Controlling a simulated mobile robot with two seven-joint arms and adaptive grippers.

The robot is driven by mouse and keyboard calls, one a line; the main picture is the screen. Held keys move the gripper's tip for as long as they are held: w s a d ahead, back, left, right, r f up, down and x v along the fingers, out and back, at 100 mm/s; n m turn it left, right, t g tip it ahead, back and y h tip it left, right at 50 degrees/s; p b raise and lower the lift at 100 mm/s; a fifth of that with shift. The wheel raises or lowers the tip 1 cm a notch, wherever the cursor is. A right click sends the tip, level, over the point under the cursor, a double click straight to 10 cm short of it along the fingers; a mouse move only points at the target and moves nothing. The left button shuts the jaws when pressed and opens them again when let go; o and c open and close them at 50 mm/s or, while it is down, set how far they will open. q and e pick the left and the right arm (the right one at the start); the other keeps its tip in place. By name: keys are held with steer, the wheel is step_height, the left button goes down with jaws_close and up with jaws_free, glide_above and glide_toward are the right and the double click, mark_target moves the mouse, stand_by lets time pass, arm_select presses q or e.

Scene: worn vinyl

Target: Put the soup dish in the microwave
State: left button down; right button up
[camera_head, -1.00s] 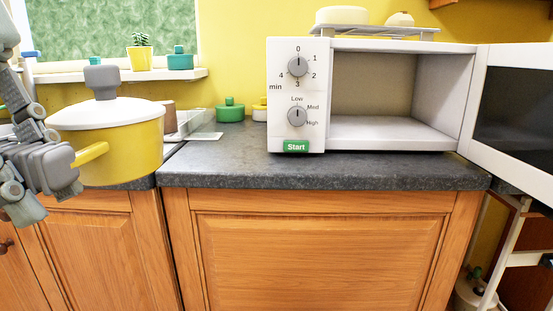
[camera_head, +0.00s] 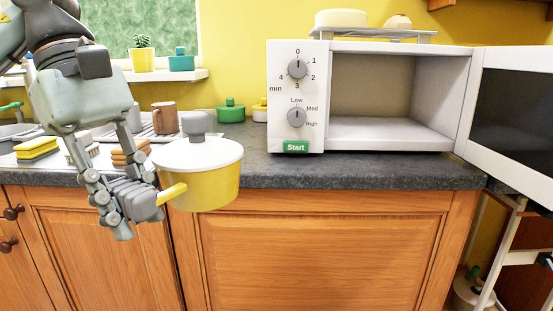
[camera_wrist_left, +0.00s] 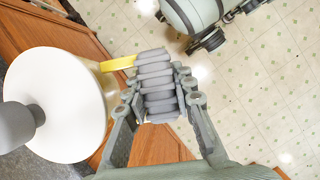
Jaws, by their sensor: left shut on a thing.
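The soup dish (camera_head: 205,186) is a yellow pot with a white lid, a grey knob and a yellow side handle. My left gripper (camera_head: 148,200) is shut on its handle and holds it level in front of the counter's front edge. In the left wrist view, the dish's white lid (camera_wrist_left: 62,108) is at the left and my left gripper (camera_wrist_left: 157,88) closes around the handle. The white microwave (camera_head: 296,95) stands on the counter with its door (camera_head: 515,115) swung open to the right. Its cavity (camera_head: 395,90) looks empty. My right gripper is not in the head view.
The dark counter (camera_head: 360,172) has free room in front of the microwave. A green pot (camera_head: 231,110) and a brown mug (camera_head: 165,118) stand at the back left. Sponges (camera_head: 37,148) lie near the sink. A rack with dishes (camera_head: 375,32) sits on top of the microwave.

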arm_select(q)
steer(key=w+f+m+y, duration=0.1)
steer(key=f+m, duration=0.3)
steer(key=f, duration=0.4)
steer(key=w+a+f+m+g+y, duration=0.1)
steer(key=w+f+m, duration=0.3)
steer(key=f, duration=0.4)
steer(key=w+a+f+m+g+y, duration=0.1)
steer(key=w+f+m+y, duration=0.1)
steer(key=f, duration=0.7)
steer(key=shift+w+m+p, duration=0.45)
steer(key=shift+w+m, duration=0.3)
steer(key=shift+m, duration=0.35)
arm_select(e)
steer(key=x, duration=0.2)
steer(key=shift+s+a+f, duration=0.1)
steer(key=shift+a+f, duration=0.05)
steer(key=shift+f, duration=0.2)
arm_select(q)
steer(key=shift+a+r, duration=0.1)
steer(key=shift+a, duration=0.05)
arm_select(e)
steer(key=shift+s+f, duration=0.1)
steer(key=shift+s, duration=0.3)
arm_select(q)
steer(key=shift+g, duration=0.3)
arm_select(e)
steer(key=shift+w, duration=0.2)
